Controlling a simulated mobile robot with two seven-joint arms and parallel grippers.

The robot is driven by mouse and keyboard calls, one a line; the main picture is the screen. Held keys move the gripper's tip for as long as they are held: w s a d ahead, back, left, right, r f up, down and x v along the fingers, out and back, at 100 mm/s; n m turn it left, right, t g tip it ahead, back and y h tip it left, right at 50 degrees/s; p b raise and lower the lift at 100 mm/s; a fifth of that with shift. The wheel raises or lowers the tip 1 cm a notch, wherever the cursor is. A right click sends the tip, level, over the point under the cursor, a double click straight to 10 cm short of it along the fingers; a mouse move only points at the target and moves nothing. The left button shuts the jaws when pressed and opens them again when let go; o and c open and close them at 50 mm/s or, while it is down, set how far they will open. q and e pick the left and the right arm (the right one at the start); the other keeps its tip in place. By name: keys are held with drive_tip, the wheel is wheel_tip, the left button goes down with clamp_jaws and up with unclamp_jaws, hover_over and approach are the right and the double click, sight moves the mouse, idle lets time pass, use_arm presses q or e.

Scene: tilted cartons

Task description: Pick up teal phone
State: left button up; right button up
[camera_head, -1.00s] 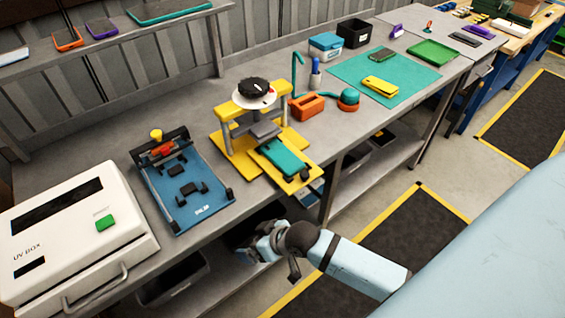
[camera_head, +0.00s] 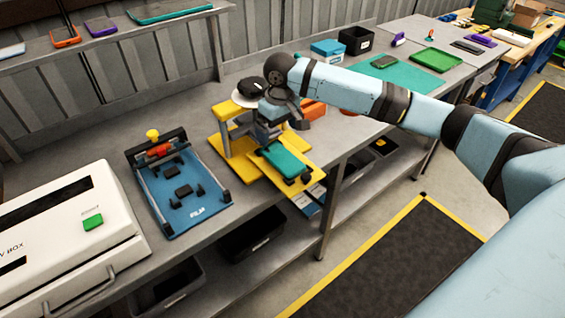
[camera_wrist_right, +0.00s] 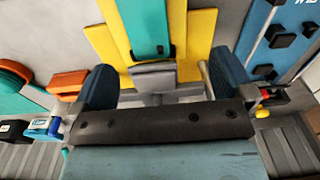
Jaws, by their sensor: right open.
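The teal phone (camera_head: 283,160) lies flat on the yellow plate (camera_head: 309,179) at the front of the yellow press (camera_head: 225,110). It also shows at the top of the right wrist view (camera_wrist_right: 145,25), partly cut off by the frame. My right gripper (camera_head: 272,112) is over the press, behind the phone and apart from it. In the right wrist view its two dark blue fingers (camera_wrist_right: 165,78) are spread wide. The press's grey pad (camera_wrist_right: 153,73) appears between them, and nothing is held. My left gripper is not in view.
A blue fixture (camera_head: 212,213) with black blocks and a white UV box (camera_head: 75,235) stand left of the press. An orange block (camera_head: 313,109) is behind my right arm. A green mat (camera_head: 400,72) lies farther back. Bins sit on the lower shelf.

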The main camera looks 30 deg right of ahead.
drive_tip(key=d+r, duration=0.2)
hover_over(286, 161)
drive_tip(key=shift+m, duration=0.3)
drive_tip(key=f, duration=0.8)
drive_tip(key=shift+w+f, duration=0.25)
drive_tip(key=shift+w, duration=0.15)
drive_tip(key=f, duration=0.4)
drive_tip(key=shift+s, duration=0.35)
drive_tip(key=shift+f, duration=0.6)
drive_tip(key=c, duration=1)
drive_tip(key=shift+c, duration=0.5)
drive_tip(key=shift+r, duration=0.15)
